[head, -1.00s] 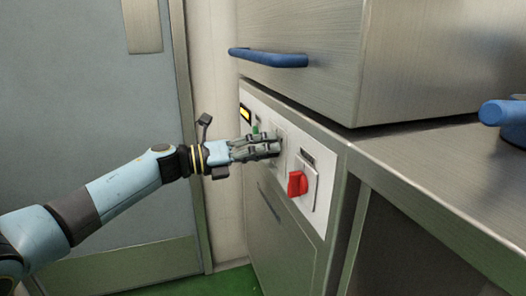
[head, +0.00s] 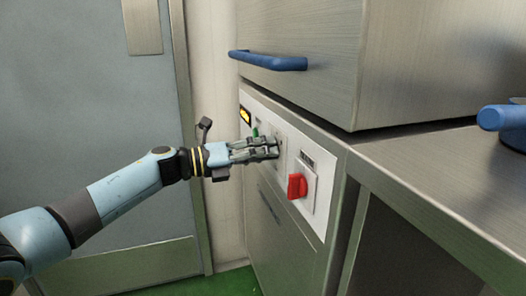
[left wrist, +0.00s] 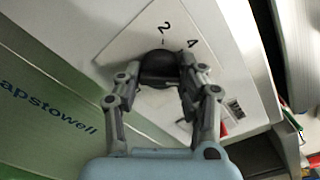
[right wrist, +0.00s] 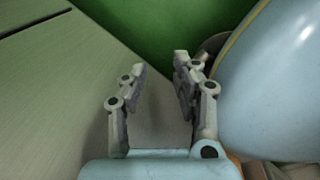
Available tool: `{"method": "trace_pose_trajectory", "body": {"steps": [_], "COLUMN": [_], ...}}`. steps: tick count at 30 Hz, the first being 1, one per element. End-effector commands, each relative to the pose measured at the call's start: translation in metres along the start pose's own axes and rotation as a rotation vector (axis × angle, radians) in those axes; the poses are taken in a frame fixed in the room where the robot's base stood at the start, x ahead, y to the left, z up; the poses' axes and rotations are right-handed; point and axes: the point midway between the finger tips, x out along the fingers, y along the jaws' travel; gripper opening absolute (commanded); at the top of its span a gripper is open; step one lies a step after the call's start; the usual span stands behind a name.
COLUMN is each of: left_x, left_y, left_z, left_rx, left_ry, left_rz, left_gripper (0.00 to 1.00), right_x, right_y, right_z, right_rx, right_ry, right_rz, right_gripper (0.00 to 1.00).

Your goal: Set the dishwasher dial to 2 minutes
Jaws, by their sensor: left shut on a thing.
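The dishwasher dial (left wrist: 160,66) is a dark round knob on a white plate, with the numbers 2 and 4 printed beyond it. My left gripper (left wrist: 160,78) is shut on the dial, one finger at each side. In the head view my left gripper (head: 274,148) reaches the dishwasher's white control panel (head: 325,215) from the left, and its fingers hide most of the dial. I cannot make out where the dial points. My right gripper (right wrist: 160,72) is open, with nothing between its fingers.
A red switch (head: 297,186) sits on the panel to the right of the dial. A green button (head: 255,132) and a yellow display (head: 245,115) lie to its left. A blue handle (head: 268,59) juts out above. A steel counter (head: 440,185) extends to the right.

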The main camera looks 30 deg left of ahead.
Motion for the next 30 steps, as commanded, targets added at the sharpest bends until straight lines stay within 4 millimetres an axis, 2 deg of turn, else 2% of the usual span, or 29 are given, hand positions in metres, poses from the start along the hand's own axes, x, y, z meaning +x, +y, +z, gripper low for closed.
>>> {"method": "trace_pose_trajectory", "body": {"steps": [11,17,24,30], "left_x": [0.000,0.000,0.000,0.000], "left_y": [-0.003,-0.003,-0.003,-0.003], "left_z": [0.003,0.003,0.003,0.003], "left_rx": [-0.281,-0.471,-0.701,-0.889], "left_ry": [-0.001,-0.001,-0.001,-0.001], "left_rz": [0.000,0.000,0.000,0.000], "left_gripper": [0.06,0.06,0.06,0.06], "right_x": [-0.018,-0.028,-0.042,-0.054], "right_y": [-0.002,-0.009,-0.022,-0.018], "right_z": [0.005,0.006,0.017,0.010], "right_rx": [0.002,0.007,0.013,0.013], "right_ry": [0.012,0.023,0.013,0.023], "right_rz": [-0.004,-0.013,-0.029,-0.026], "right_gripper": [0.29,0.29,0.29,0.29]}}
